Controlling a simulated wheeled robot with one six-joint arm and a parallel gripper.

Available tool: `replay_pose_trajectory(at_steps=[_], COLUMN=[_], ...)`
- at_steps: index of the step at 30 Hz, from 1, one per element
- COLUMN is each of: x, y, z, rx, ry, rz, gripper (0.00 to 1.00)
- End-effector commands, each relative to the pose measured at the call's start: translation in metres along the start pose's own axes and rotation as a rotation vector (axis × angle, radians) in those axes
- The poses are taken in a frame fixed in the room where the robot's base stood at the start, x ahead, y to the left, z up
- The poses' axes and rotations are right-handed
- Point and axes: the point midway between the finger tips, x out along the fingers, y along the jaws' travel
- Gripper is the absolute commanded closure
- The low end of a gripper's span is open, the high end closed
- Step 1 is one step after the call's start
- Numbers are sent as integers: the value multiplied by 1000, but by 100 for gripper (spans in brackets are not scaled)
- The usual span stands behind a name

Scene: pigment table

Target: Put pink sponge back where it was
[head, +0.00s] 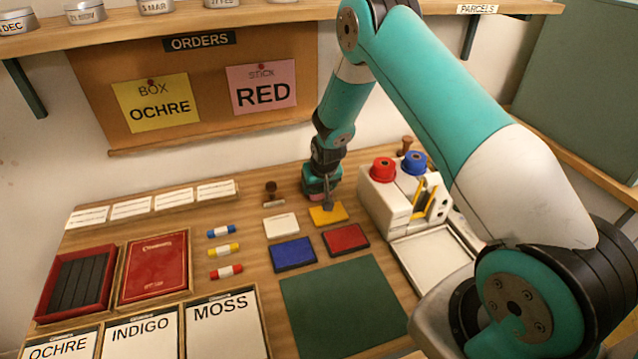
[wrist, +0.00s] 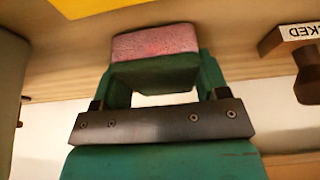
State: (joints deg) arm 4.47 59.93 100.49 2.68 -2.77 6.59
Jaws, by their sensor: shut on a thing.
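The pink sponge (wrist: 155,42) is held between the two green fingers of my gripper (wrist: 155,78) in the wrist view; it has a dark green layer against its pink face. In the head view my gripper (head: 320,192) is low near the back of the table, just behind the yellow pad. A little pink of the sponge (head: 318,198) shows under it there. I cannot tell whether the sponge touches the table.
The yellow pad (head: 322,215), white pad (head: 281,225), blue pad (head: 293,254) and red pad (head: 346,240) lie in front. A wooden stamp (head: 271,189) stands to the left. A white machine (head: 392,204) with red and blue knobs stands to the right.

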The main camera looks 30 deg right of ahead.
Motion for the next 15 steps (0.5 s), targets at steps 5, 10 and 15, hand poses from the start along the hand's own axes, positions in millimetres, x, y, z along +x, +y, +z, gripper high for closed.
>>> replay_pose_trajectory(at_steps=[5, 10, 15], x=[3, 2, 2], y=[0, 0, 0], z=[2, 1, 1], rx=[0, 0, 0], ry=[-1, -1, 0], rz=[0, 0, 0], gripper=[55, 7, 7])
